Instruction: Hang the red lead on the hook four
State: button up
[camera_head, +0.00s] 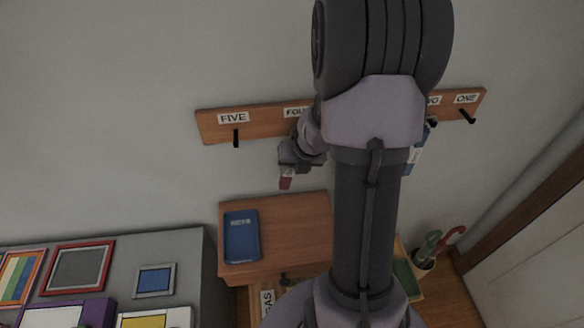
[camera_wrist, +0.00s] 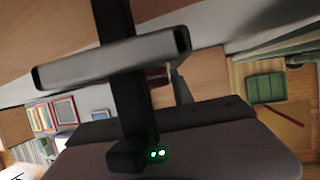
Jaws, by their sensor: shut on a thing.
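In the head view a wooden hook rail (camera_head: 270,121) is fixed to the wall, with labels FIVE, a partly covered FOUR, a cut-off TWO and ONE. My gripper (camera_head: 288,166) is just below the FOUR label (camera_head: 295,112), shut on the red lead (camera_head: 286,181). Only a small red piece with a pale label shows below the jaws. Hook four is hidden behind my gripper and wrist. In the wrist view a dark red patch (camera_wrist: 157,72) shows beside the dark bar, mostly covered; I cannot make out the lead's strap.
Hook five (camera_head: 236,138) is bare, and so is hook one (camera_head: 467,116). A blue item (camera_head: 415,158) hangs near the TWO label, partly behind my arm. Below are a wooden cabinet (camera_head: 285,207) with a blue tray (camera_head: 241,236) and a grey top (camera_head: 190,248) with framed pictures.

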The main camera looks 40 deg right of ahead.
dwell(0.4)
jog(key=o, duration=1.1)
jog(key=d+p+v, duration=0.1)
jog(key=p+v, duration=0.9)
jog(key=v, duration=0.8)
jog(key=w+a+f+n+t+y+b, duration=0.1)
jog(key=a+f+n+b, duration=0.2)
jog(key=a+n+b, duration=0.45)
jog(key=w+a+f+n+b, duration=0.1)
jog(key=a+f+n+b, duration=0.1)
jog(key=a+n+b, duration=0.5)
jog(key=s+a+f+n+b, duration=0.2)
jog(key=s+a+n+b, duration=0.1)
jog(key=n, duration=0.5)
jog(key=s+a+f+n+y+b, duration=0.1)
jog(key=s+a+n+b, duration=0.3)
jog(key=n, duration=0.4)
jog(key=s+a+f+n+b, duration=0.2)
jog(key=s+a+n+b, duration=0.1)
jog(key=n, duration=0.5)
jog(key=shift+s+a+f+b, duration=0.15)
jog(key=shift+a+f+b, duration=0.1)
jog(key=shift+a, duration=0.35)
jog(key=shift+s+a+f+b, duration=0.15)
jog(key=shift+a+b, duration=0.1)
jog(key=shift+a, duration=0.4)
